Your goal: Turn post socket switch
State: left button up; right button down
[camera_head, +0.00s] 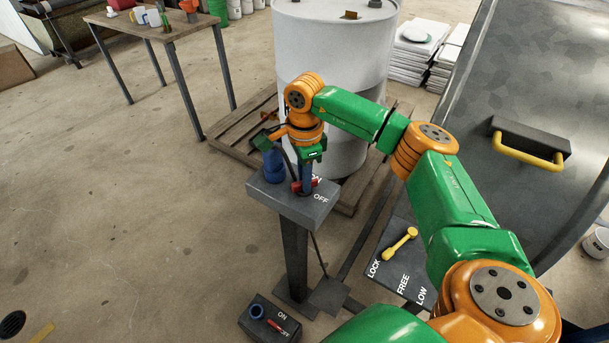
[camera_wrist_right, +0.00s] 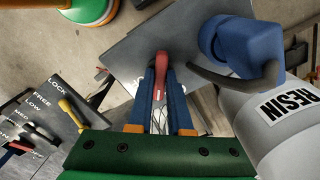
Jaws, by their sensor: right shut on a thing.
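The post (camera_head: 294,262) stands on the floor with a grey box top (camera_head: 290,208) marked ON and OFF. A blue socket (camera_head: 273,165) sits on the left part of the top; it also shows in the right wrist view (camera_wrist_right: 240,45). The red switch handle (camera_head: 307,184) is on the right part, beside the lettering. My right gripper (camera_head: 305,188) points down over it. In the right wrist view the gripper (camera_wrist_right: 160,85) has its blue fingers closed on both sides of the red handle (camera_wrist_right: 161,67). My left gripper is not in view.
A large pale drum (camera_head: 335,45) stands on a wooden pallet (camera_head: 222,128) behind the post. A panel with a yellow lever (camera_head: 402,243), marked LOCK, FREE and LOW, is at right. A lower ON box (camera_head: 268,322) sits in front. Open floor lies left.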

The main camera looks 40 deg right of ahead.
jog(key=m, duration=0.5)
jog(key=shift+m+p, duration=0.3)
jog(key=shift+p, duration=0.1)
jog(key=m, duration=0.4)
jog(key=shift+m+p, duration=0.3)
jog(key=shift+m, duration=0.1)
jog(key=c, duration=0.8)
grip_release()
jog(key=shift+c, duration=0.2)
notch_tip(320, 180, up, 7)
jog(key=shift+r+b, duration=0.1)
jog(key=shift+b, duration=0.45)
